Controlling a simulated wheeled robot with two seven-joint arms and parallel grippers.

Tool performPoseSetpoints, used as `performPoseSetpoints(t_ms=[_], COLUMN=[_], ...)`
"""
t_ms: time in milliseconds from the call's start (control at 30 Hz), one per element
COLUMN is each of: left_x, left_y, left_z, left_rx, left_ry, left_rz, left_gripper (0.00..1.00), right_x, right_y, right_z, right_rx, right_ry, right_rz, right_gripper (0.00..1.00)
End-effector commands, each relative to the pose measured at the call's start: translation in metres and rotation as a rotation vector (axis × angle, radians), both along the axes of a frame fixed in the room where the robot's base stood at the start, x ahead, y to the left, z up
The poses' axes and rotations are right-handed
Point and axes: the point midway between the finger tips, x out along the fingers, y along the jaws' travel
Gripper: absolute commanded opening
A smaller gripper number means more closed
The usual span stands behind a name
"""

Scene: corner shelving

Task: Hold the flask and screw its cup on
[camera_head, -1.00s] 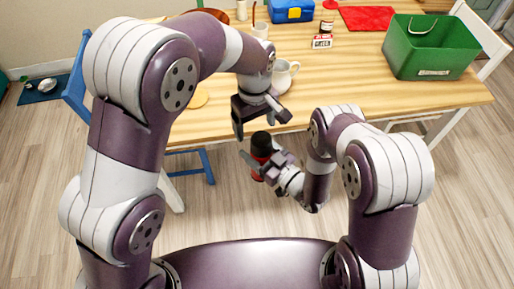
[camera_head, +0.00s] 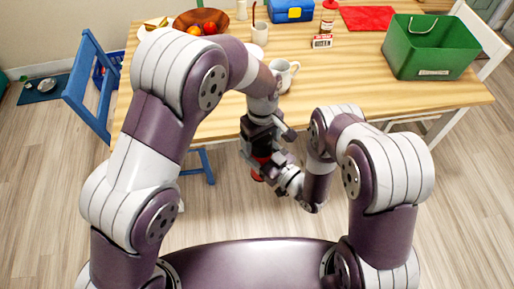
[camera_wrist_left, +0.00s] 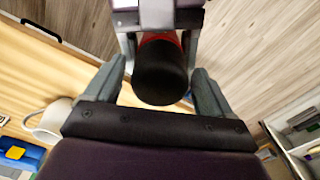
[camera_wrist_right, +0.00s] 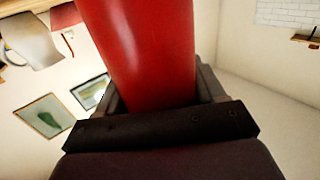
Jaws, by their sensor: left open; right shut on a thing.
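The red flask (camera_head: 257,175) is upright in front of the table, with its black cup on top. My right gripper (camera_head: 279,169) is shut on the flask's red body, which fills the middle of the right wrist view (camera_wrist_right: 145,50). My left gripper (camera_head: 264,140) is above the flask and largely hides the cup in the head view. In the left wrist view the black cup (camera_wrist_left: 162,72) lies between the open fingers of my left gripper, with a gap on each side. How tightly the cup sits on the flask cannot be told.
The wooden table (camera_head: 400,105) lies just beyond the grippers. A white mug (camera_head: 284,76) stands near its front edge, close to my left forearm. A green bin (camera_head: 430,60) stands at the right. A blue chair (camera_head: 92,80) is at the left. Open floor lies in front of the table.

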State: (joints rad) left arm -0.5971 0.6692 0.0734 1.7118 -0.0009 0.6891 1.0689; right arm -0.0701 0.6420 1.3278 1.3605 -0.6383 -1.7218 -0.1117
Motion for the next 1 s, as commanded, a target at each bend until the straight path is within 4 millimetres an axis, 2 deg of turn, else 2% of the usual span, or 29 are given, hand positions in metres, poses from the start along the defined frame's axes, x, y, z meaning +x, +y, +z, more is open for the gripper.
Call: performPoseSetpoints(t_ms=[133,400,433,500,600,733,900,1000], left_x=[-0.0002,-0.0001,-0.0001,-0.0001,-0.0001,-0.0001,0.0000,-0.0001], left_y=[0.0001,0.0001,0.0001,0.0001,0.0001,0.0001,0.0002,0.0004], left_z=[-0.0087,-0.0100,-0.0100,-0.0099,-0.0098,-0.0097,-0.0099,-0.0101], left_rx=[0.000,0.000,0.000,0.000,0.000,0.000,-0.001,-0.001], left_ry=[0.000,0.000,0.000,0.000,0.000,0.000,0.001,0.001], left_rz=[0.000,0.000,0.000,0.000,0.000,-0.072,-0.441,-0.561], left_gripper=[0.83,0.83,0.77,0.54,0.26,0.26,0.26,0.26], right_x=[0.0004,0.0004,0.0004,0.0004,0.0004,0.0004,0.0004,0.0004], right_y=[0.0001,0.0000,0.0000,0.0000,0.0000,0.0000,0.0000,0.0000], right_z=[0.0009,0.0008,0.0008,0.0008,0.0008,0.0008,0.0008,0.0007], right_rx=[0.001,0.001,0.001,0.001,0.001,0.001,0.001,0.001], right_ry=[-0.002,-0.002,-0.002,-0.002,-0.002,-0.002,-0.002,-0.002], right_rz=[0.000,0.000,0.000,0.000,0.000,0.000,0.000,0.000], right_gripper=[0.00,0.00,0.00,0.00,0.00,0.00,0.00,0.00])
